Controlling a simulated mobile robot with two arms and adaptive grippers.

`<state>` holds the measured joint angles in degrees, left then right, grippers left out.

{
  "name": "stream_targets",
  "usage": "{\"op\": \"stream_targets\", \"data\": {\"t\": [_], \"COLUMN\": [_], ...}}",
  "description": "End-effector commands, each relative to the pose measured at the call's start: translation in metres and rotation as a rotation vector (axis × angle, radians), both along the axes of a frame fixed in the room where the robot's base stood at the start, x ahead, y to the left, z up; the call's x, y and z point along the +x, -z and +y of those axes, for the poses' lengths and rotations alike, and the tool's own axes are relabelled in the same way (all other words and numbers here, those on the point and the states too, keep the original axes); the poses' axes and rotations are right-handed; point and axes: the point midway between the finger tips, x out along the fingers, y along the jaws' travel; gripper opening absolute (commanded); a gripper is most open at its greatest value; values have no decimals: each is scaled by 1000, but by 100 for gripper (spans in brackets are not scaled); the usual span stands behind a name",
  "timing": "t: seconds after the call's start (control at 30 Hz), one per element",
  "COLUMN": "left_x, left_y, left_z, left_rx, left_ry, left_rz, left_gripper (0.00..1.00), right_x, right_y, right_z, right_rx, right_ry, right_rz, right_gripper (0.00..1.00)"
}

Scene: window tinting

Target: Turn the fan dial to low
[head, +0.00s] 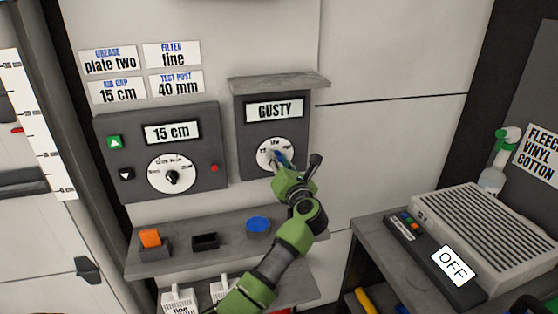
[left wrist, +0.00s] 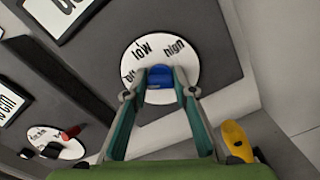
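The fan dial is a white disc (head: 264,146) with a blue knob, on a dark grey panel under a sign reading "GUSTY" (head: 274,111). In the left wrist view the disc (left wrist: 190,66) shows "low" and "high" and a partly hidden label at its left. The blue knob (left wrist: 160,83) sits below "low"; its exact pointing direction is hard to tell. My left gripper (left wrist: 162,78) has its fingertips on both sides of the knob and looks shut on it. In the head view the left gripper (head: 279,163) covers the dial's lower right. My right gripper is not in view.
Left of the fan panel is a "15 cm" control box (head: 200,185) with a black knob. Below is a shelf (head: 150,262) holding an orange block, a black tray and a blue disc. A grey vented unit (head: 500,235) with an "OFF" sign stands right.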

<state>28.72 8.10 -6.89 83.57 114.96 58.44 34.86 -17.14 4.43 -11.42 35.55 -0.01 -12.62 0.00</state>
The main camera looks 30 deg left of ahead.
Motion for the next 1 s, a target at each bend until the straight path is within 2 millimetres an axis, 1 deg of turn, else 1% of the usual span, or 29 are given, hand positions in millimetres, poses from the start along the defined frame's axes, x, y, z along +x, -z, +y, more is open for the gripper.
{"op": "stream_targets", "data": {"t": [0.23,0.43,0.67,1.0], "left_x": [0,0,0,1], "left_y": [0,-2,-3,-2], "left_z": [-1,-1,-2,-2], "left_rx": [8,53,161,371], "left_ry": [1,1,2,3], "left_rz": [12,66,196,442], "left_gripper": [3,3,3,3], "right_x": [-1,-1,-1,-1], "right_y": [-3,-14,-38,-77], "right_z": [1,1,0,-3], "right_rx": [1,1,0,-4], "right_ry": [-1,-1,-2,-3], "right_rz": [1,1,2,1], "right_gripper": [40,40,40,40]}}
